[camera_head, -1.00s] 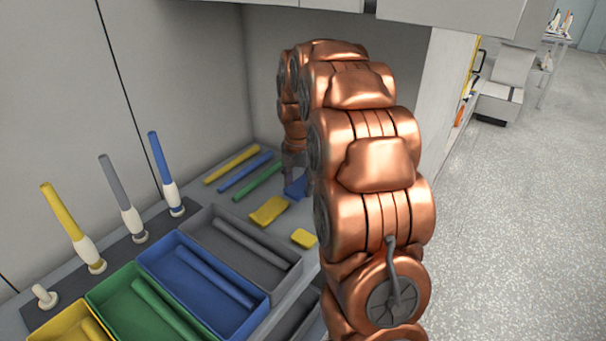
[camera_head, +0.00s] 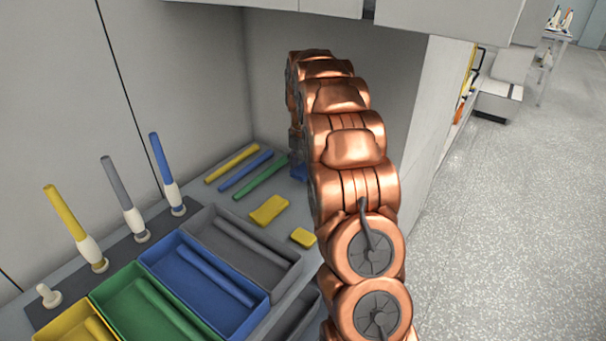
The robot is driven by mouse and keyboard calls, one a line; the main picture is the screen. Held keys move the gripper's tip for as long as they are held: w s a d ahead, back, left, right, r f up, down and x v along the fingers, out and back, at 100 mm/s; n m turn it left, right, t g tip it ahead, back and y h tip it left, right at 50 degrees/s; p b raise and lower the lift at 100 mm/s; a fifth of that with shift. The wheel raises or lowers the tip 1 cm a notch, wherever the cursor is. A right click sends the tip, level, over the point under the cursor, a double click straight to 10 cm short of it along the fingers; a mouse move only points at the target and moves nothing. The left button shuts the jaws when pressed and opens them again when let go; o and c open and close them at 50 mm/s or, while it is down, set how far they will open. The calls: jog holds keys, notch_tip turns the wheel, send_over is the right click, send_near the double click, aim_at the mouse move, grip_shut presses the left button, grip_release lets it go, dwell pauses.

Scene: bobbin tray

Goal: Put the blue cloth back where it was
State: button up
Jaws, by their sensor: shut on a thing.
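The blue cloth (camera_head: 299,173) shows as a small patch at the back right of the worktop, beside the copper arm. My gripper (camera_head: 297,156) is a dark grey shape just above it, mostly hidden behind my arm links. It is shut on the blue cloth. The fingertips are not clearly seen, and I cannot tell whether the cloth still touches the worktop.
Yellow, blue and green rods (camera_head: 245,172) lie left of the cloth. A yellow cloth (camera_head: 268,209) and a small yellow block (camera_head: 303,237) lie nearer. Grey (camera_head: 285,272), blue (camera_head: 262,306) and green trays fill the front. Bobbins stand left; a cabinet overhangs.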

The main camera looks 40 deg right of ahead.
aim_at(303, 166)
jog(key=shift+f, duration=1.55)
jog(key=shift+f, duration=0.1)
jog(key=o, duration=1.1)
notch_tip(303, 166, up, 12)
jog(key=shift+f+b, duration=0.15)
jog(key=shift+b, duration=0.25)
jog(key=shift+r, duration=0.25)
